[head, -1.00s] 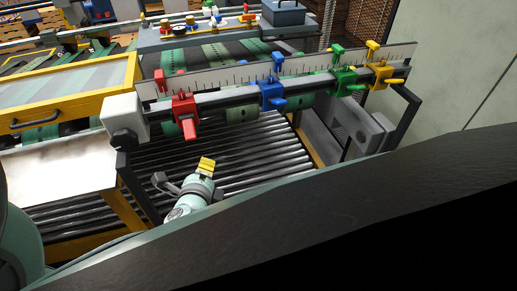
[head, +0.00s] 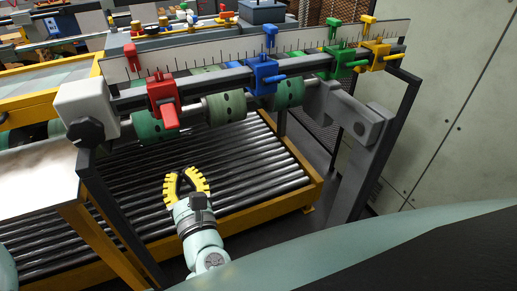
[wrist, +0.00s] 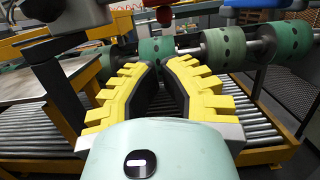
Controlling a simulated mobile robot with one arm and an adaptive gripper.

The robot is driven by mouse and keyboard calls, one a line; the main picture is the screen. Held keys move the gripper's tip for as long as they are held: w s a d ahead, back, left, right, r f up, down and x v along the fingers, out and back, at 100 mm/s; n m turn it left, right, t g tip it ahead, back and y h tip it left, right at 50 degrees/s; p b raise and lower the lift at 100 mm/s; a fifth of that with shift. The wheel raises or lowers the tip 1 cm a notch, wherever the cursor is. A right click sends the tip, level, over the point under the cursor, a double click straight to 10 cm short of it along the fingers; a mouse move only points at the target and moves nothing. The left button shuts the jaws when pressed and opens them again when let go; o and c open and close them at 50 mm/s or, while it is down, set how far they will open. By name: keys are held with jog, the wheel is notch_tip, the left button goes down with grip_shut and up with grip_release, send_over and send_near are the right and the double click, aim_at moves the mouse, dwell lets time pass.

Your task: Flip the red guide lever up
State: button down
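The red guide block (head: 160,92) sits on the dark bar at the left end of the ruler. Its red lever (head: 170,117) juts out from the block's front and slopes down. In the wrist view only the lever's lower tip (wrist: 163,14) shows, at the top edge. My gripper (head: 183,172) has two yellow toothed fingers and is over the rollers, below and in front of the red lever, apart from it. In the wrist view my gripper (wrist: 158,68) has its fingertips parted, with nothing between them.
Blue (head: 263,75), green (head: 340,63) and yellow (head: 374,56) guides sit further right on the same bar. Green wheels (head: 225,108) hang behind and below it. A grey box with a black knob (head: 86,130) stands left of the red guide. Rollers lie below.

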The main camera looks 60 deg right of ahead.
aim_at(169, 115)
jog(key=w+d+r+p, duration=0.4)
jog(key=w+r+p, duration=0.1)
jog(key=w+p, duration=0.1)
jog(key=shift+w+p, duration=0.25)
jog(key=shift+p, duration=0.25)
dwell(0.4)
jog(key=shift+d+r, duration=0.1)
jog(key=shift+r, duration=0.05)
jog(key=shift+r+p, duration=0.1)
jog(key=shift+p, duration=0.25)
jog(key=shift+g+p, duration=0.3)
jog(key=shift+p, duration=0.3)
